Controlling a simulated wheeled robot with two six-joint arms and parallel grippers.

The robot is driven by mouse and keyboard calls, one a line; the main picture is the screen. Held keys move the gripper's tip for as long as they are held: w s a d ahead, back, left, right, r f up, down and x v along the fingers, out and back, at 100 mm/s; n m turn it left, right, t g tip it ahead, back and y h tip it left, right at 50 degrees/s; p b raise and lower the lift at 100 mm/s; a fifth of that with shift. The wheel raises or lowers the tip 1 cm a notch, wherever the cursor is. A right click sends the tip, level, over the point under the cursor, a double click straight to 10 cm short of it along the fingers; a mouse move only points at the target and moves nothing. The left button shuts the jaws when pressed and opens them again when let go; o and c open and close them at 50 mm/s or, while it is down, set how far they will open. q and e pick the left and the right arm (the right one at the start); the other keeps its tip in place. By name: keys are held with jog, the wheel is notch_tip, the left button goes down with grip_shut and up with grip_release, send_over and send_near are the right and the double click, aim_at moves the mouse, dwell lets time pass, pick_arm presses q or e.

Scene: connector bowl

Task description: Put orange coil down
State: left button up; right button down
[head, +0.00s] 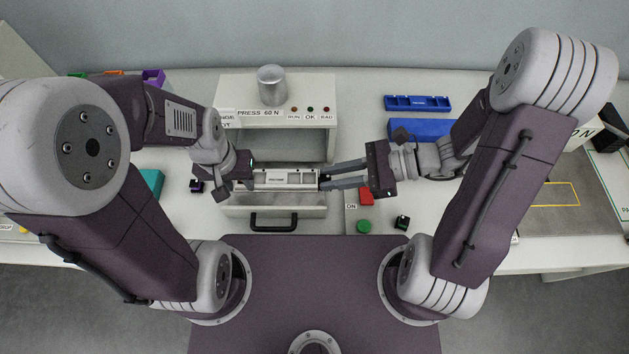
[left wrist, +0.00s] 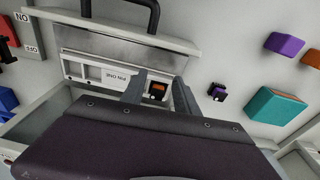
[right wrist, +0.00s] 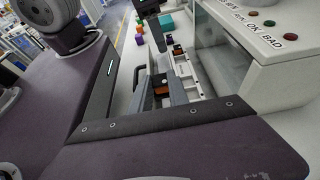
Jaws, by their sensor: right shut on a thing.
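My right gripper (right wrist: 160,92) is shut on a small dark block with an orange part, the orange coil (right wrist: 162,87). In the head view the right gripper (head: 326,180) is at the right end of the white fixture (head: 290,187), where the held piece is too small to make out. My left gripper (head: 240,178) is at the fixture's left end. In the left wrist view the left gripper (left wrist: 160,92) has its fingers apart. Another dark block with an orange top (left wrist: 157,90) shows between them in the fixture, and I cannot tell whether they touch it.
The press (head: 275,100) stands behind the fixture, with a drawer handle (head: 273,222) in front. A teal block (head: 152,184) and small purple-black piece (head: 196,186) lie left.

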jog(key=w+a+f, duration=0.1)
jog(key=w, duration=0.1)
jog(key=w+a+f, duration=0.1)
jog(key=w+a+f+p, duration=0.1)
jog(key=w+a+f, duration=0.1)
jog(key=shift+w, duration=0.3)
jog(key=shift+s+f, duration=0.15)
jog(key=shift+f, duration=1.95)
jog(key=c, duration=1.3)
grip_release()
jog(key=shift+o, duration=0.2)
jog(key=v, duration=1.2)
